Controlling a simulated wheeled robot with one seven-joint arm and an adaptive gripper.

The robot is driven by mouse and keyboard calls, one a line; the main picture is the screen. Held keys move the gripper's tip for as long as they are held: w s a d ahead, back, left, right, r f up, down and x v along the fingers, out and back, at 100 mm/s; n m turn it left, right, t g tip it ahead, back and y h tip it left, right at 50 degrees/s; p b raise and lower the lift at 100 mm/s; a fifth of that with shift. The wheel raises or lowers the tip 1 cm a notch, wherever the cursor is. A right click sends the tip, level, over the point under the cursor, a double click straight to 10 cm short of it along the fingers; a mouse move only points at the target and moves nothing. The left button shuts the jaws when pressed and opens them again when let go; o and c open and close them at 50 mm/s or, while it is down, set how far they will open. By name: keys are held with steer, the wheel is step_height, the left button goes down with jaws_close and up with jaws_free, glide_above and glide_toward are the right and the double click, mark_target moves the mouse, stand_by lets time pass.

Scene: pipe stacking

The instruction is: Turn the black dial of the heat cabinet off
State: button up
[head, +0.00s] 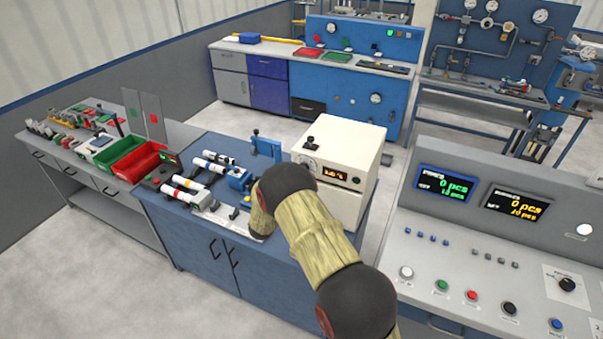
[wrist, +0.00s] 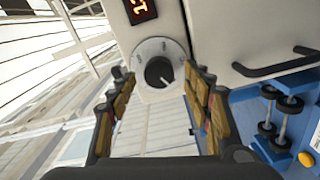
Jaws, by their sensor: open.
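The heat cabinet (head: 350,155) is a cream box on the blue workbench, with a lit orange display on its front. In the wrist view its black dial (wrist: 158,72) sits on a round pale plate, near a lit red-orange display (wrist: 141,9). A small light mark on the dial points to the lower right of the picture. My gripper (wrist: 159,82) is open, with one finger on each side of the dial in the picture. I cannot tell whether either finger touches it. In the head view my arm hides most of my gripper.
A black bar handle (wrist: 277,63) is on the cabinet, right of the dial in the wrist view. White cylinders (head: 213,167) and blue fixtures (head: 238,180) crowd the bench left of the cabinet. A grey control console (head: 500,270) stands at the right.

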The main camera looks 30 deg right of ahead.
steer(key=v, duration=0.8)
steer(key=shift+a, duration=0.1)
